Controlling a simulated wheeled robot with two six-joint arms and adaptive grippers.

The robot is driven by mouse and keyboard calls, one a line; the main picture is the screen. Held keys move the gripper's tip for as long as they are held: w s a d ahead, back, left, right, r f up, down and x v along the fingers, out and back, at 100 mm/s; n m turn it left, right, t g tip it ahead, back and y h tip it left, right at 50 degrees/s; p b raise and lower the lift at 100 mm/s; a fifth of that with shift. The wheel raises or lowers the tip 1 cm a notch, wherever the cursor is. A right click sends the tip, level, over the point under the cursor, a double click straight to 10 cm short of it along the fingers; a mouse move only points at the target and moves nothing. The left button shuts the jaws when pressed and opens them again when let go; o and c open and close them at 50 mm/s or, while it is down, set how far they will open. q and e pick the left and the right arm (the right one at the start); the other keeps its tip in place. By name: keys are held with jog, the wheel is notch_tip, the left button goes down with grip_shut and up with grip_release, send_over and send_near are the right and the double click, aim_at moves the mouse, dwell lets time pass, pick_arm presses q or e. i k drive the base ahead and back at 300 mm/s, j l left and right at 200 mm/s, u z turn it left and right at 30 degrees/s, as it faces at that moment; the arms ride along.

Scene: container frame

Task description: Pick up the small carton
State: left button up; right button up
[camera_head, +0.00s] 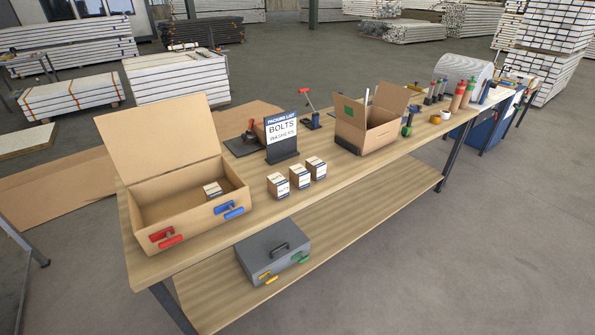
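Three small cartons with white tops and printed labels stand in a slanted row on the wooden workbench: the left one (278,186), the middle one (300,177) and the right one (317,168). Another small carton (212,191) lies inside the large open cardboard box (194,221) at the near left of the bench. That box's tall lid is raised at the back. A packing list sign (282,131) reading "BOLTS" and "WASHERS" stands behind the row. Neither of my grippers shows in the head view.
The open box has red (165,238) and blue (229,210) handles on its front. A second cardboard box (367,133) stands mid-bench. Tools and bottles (458,95) crowd the far end. A grey toolbox (272,253) sits on the lower shelf. Bench top right of the cartons is clear.

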aim_at(299, 176)
jog(key=l+u, duration=0.1)
jog(key=u, duration=0.3)
jog(key=i+l+u, duration=0.1)
jog(key=u, duration=0.35)
jog(key=l+u, duration=0.2)
jog(key=l, duration=0.5)
jog(key=l+u, duration=0.15)
jog(key=l, duration=0.6)
jog(key=l+u, duration=0.2)
jog(key=l, duration=0.55)
jog(key=k+l+u, duration=0.2)
jog(key=l, duration=0.5)
jog(key=i, duration=0.1)
